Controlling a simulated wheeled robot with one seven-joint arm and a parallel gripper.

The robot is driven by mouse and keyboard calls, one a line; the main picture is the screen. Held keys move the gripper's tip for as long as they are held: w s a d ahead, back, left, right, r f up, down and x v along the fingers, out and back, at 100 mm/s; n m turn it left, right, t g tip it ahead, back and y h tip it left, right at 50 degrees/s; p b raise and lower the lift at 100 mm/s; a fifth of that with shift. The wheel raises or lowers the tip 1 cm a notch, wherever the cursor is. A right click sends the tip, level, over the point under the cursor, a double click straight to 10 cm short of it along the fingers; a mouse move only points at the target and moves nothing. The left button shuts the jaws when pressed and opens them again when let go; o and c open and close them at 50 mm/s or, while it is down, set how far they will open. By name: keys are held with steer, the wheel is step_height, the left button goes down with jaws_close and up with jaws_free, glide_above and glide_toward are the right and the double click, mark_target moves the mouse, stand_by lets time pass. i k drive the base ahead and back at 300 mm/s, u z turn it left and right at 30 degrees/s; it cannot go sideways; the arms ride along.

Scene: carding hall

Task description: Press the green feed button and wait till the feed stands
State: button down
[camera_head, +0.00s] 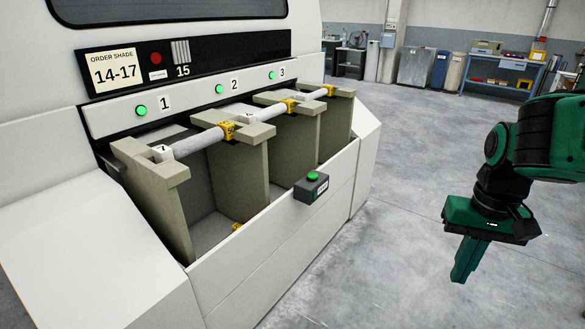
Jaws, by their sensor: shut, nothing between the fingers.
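The green feed button (312,176) sits on top of a small dark box (311,188) on the front edge of the white machine (275,250). My gripper (459,281) points down over the open floor at the right, its green fingers shut and empty. It is well to the right of the button and apart from it. Behind the button, several olive dividers (245,180) carry pale rollers (196,144) with yellow fittings. Whether the rollers turn cannot be told.
Green lamps numbered 1 (141,111), 2 (219,89) and 3 (271,75) are lit on the panel. A sign (115,69) reads "ORDER SHADE 14-17". The grey floor (400,240) between machine and gripper is clear. A blue workbench (497,68) stands far back.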

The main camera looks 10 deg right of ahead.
mark_target(312, 177)
steer(key=u, duration=0.3)
steer(key=i, duration=1.45)
steer(key=z, duration=0.25)
